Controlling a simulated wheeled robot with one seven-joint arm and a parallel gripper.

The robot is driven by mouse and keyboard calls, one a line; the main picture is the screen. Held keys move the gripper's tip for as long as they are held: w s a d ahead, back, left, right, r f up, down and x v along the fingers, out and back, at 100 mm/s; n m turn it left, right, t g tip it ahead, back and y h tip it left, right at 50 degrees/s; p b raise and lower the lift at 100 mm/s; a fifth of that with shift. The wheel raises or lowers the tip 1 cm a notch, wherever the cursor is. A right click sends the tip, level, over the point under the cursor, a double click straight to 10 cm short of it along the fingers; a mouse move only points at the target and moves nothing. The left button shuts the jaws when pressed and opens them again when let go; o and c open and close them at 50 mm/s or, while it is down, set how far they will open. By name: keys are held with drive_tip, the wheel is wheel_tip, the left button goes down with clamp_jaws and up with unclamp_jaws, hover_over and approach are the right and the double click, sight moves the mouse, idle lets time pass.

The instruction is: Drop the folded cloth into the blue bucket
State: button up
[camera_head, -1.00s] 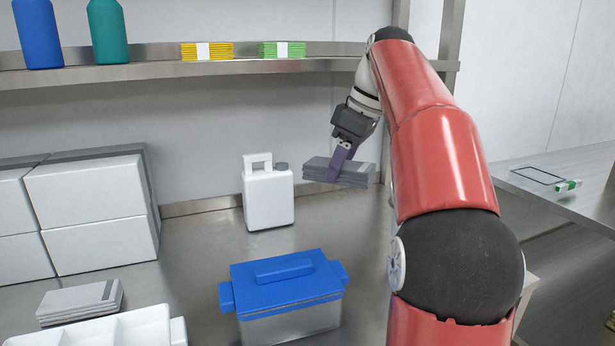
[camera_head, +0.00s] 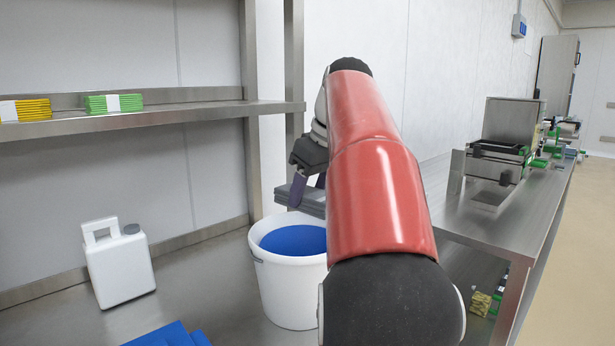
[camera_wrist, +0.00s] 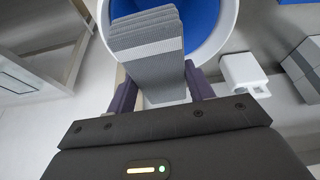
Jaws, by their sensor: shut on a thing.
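The folded cloth (camera_head: 311,203) is a grey, flat, layered stack with a lighter band. My gripper (camera_head: 297,188) is shut on it and holds it in the air, with the purple fingers on its two sides. In the wrist view the cloth (camera_wrist: 150,48) extends forward from between the fingers of my gripper (camera_wrist: 160,88). The bucket (camera_head: 284,291) is white outside and blue inside. In the head view the cloth shows just above its far rim, partly hidden by my arm. In the wrist view the cloth overlaps the bucket's opening (camera_wrist: 205,22).
A white jug (camera_head: 120,268) stands left of the bucket. A blue lid (camera_head: 170,336) is cut off at the bottom edge. A steel shelf (camera_head: 190,112) with yellow and green stacks runs along the back wall. A metal bench (camera_head: 500,220) with equipment stands at right.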

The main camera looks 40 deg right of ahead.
sight(313, 193)
drive_tip(key=shift+f+b, duration=0.65)
drive_tip(key=shift+f, duration=0.65)
drive_tip(key=o, duration=1.1)
drive_tip(key=shift+c, duration=0.2)
drive_tip(key=shift+r, duration=0.1)
drive_tip(key=p+v, duration=0.1)
drive_tip(key=v, duration=0.6)
drive_tip(key=shift+s+r, duration=0.15)
drive_tip(key=shift+r, duration=0.15)
